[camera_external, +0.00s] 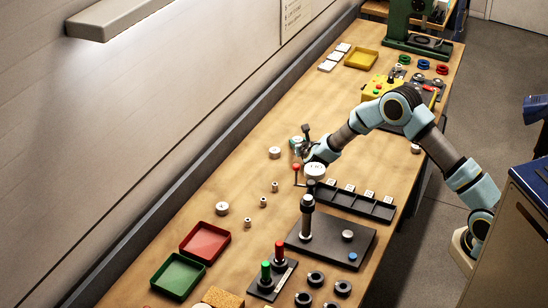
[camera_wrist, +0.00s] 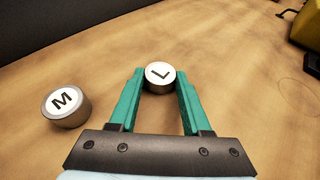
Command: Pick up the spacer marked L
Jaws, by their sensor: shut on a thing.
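The spacer marked L (camera_wrist: 159,72) is a short metal cylinder with a white top, upright between my teal fingers in the wrist view. My gripper (camera_wrist: 160,79) is shut on it, one finger on each side. I cannot tell whether its base touches the table. In the external view my gripper (camera_external: 299,150) is low over the bench, and the L spacer is mostly hidden there. A similar spacer marked M (camera_wrist: 65,105) stands to the left, clear of the fingers; it also shows in the external view (camera_external: 274,153).
The wooden bench holds a black slotted rack (camera_external: 352,203), a dark base plate with a post (camera_external: 307,217), a red tray (camera_external: 205,242), a green tray (camera_external: 178,275) and a yellow tray (camera_external: 361,58). More small cylinders stand left of the rack. Bare wood lies beyond the L spacer.

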